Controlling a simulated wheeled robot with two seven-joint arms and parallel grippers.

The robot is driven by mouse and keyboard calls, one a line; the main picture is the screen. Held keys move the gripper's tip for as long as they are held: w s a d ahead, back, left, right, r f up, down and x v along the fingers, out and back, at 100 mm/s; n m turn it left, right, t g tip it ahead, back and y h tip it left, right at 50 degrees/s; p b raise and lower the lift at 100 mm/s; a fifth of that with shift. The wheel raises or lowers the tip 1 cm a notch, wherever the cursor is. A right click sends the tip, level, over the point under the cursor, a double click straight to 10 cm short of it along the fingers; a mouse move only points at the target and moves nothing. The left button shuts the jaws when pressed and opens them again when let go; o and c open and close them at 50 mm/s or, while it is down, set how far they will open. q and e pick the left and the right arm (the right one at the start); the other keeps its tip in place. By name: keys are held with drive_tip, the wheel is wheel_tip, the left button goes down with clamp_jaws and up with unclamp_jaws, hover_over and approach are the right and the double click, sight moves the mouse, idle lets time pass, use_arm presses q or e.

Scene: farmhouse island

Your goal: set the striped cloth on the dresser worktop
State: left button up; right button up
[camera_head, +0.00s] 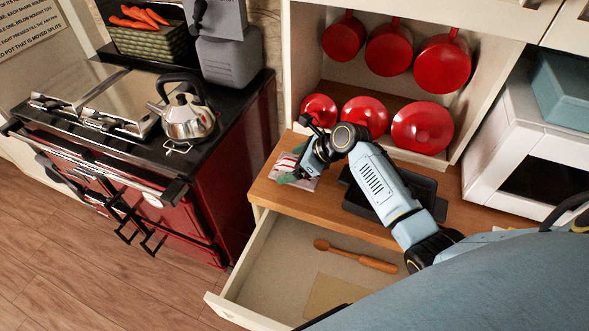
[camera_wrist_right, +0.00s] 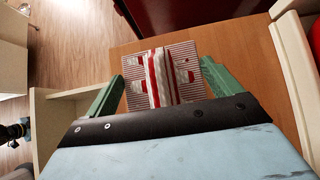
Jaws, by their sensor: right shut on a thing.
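The striped cloth (camera_wrist_right: 181,72), red and white, lies at the left end of the wooden dresser worktop (camera_head: 263,192). In the head view the cloth (camera_head: 286,162) is partly hidden by my right gripper (camera_head: 296,179). In the right wrist view a raised fold of the cloth stands between the green fingers of my right gripper (camera_wrist_right: 160,85). The gripper is shut on the cloth, low over the worktop. Whether the cloth's underside fully touches the wood cannot be told. My left gripper is not in view.
A dark tray (camera_head: 436,187) lies on the worktop behind my right arm. Below, an open drawer (camera_head: 262,283) holds a wooden spoon (camera_head: 355,257) and a flat board (camera_head: 328,296). Red pans (camera_head: 422,127) stand on the shelf behind. A red range with a kettle (camera_head: 186,118) stands left.

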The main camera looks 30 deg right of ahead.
wheel_tip(320, 180, down, 3)
drive_tip(key=shift+r, duration=0.1)
drive_tip(key=o, duration=0.7)
drive_tip(key=p+v, duration=0.1)
drive_tip(key=v, duration=1.1)
drive_tip(key=shift+s+a, duration=0.1)
drive_tip(key=shift+s, duration=0.05)
